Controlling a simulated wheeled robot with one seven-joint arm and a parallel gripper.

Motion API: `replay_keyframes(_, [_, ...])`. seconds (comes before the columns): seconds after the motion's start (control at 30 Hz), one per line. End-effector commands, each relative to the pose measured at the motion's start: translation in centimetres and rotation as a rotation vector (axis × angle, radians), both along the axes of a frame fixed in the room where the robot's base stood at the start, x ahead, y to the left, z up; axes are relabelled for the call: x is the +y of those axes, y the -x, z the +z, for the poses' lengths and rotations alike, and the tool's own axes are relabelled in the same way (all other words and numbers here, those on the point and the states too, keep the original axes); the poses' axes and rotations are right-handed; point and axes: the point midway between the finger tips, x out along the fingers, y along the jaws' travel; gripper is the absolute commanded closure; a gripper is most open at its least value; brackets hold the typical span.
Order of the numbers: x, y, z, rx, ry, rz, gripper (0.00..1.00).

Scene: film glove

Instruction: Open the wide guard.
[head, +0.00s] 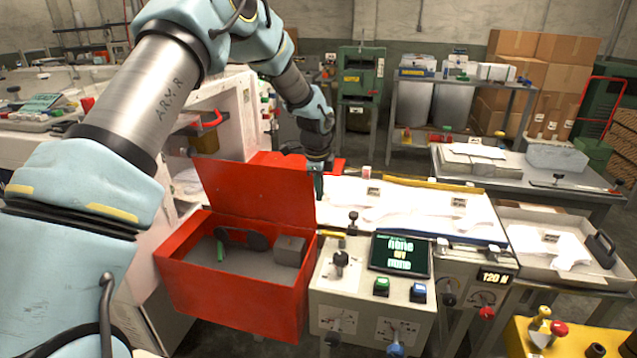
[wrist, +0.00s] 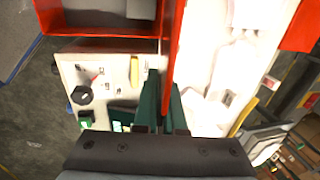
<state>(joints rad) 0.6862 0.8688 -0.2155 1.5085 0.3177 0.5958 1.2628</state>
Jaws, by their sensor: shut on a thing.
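A wide red panel (head: 258,192), apparently the wide guard, stands raised and leans back at the rear edge of an open red box (head: 235,312). The box holds dark items and a grey block (head: 290,250). My gripper (head: 319,186) is at the panel's right edge, its green fingers pointing down. In the wrist view the panel (wrist: 171,50) shows edge-on as a red strip running between the fingers of my gripper (wrist: 164,92), which are shut on it. The exact contact is partly hidden by the fingers. No label on the panel is readable.
A control box (head: 340,290) with knobs, buttons and a screen (head: 400,253) stands right of the red box. A long bed with white sheets (head: 400,205) lies behind it. A white machine housing (head: 225,110) is at the back left. A grey tray (head: 560,255) is at right.

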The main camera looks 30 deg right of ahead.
Motion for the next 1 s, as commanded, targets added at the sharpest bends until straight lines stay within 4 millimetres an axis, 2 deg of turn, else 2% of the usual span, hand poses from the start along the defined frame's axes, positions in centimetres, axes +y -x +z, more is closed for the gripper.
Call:
replay_keyframes(0.57, [0.02,0.07,0.01,0.018,-0.016,0.000,1.00])
replay_keyframes(0.6, [0.02,0.08,0.01,0.018,-0.016,0.000,0.88])
replay_keyframes(0.83, [0.03,0.12,0.01,0.018,-0.017,0.000,0.62])
replay_keyframes(1.0, [0.04,0.15,0.01,0.019,-0.018,0.000,0.62])
